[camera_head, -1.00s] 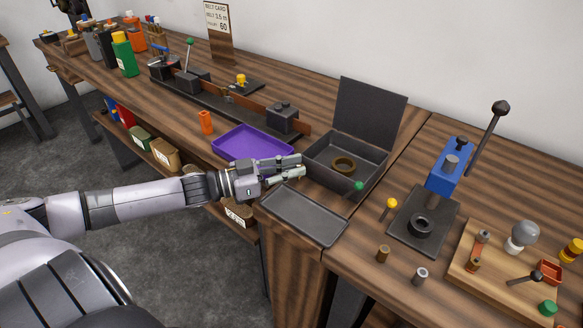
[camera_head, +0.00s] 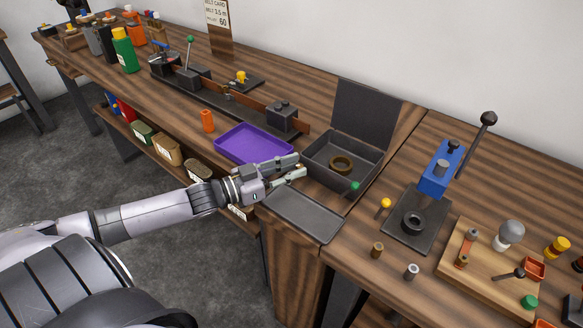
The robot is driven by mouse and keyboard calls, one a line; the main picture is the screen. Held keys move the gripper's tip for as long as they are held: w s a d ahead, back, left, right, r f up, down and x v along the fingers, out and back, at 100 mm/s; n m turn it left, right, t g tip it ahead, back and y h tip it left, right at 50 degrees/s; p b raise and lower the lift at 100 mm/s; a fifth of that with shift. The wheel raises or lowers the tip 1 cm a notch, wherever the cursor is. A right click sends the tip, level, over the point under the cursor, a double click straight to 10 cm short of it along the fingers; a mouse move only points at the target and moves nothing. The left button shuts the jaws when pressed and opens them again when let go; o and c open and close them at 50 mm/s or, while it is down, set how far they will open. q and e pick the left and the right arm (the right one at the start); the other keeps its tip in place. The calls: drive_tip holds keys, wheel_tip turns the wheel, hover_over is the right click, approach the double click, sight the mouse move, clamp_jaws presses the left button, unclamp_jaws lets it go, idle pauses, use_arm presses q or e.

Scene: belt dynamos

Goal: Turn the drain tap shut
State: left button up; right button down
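A dark open box (camera_head: 341,176) with a raised lid stands at the middle of the bench. A small green ball (camera_head: 355,187) shows at its front right, apparently the knob of the drain tap; the tap body is too small to make out. A flat grey tray (camera_head: 304,214) lies in front of the box. My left gripper (camera_head: 300,166) is open and empty, its fingertips by the box's left front corner, left of the green knob. I cannot tell whether they touch the box. My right gripper is not in view.
A purple tray (camera_head: 253,144) is just behind my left gripper. To the right are a yellow-knobbed pin (camera_head: 385,203), a blue press (camera_head: 440,170) and a wooden board (camera_head: 480,272) with small parts.

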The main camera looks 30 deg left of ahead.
use_arm(q)
drive_tip(key=shift+s, duration=0.1)
drive_tip(key=v, duration=1.2)
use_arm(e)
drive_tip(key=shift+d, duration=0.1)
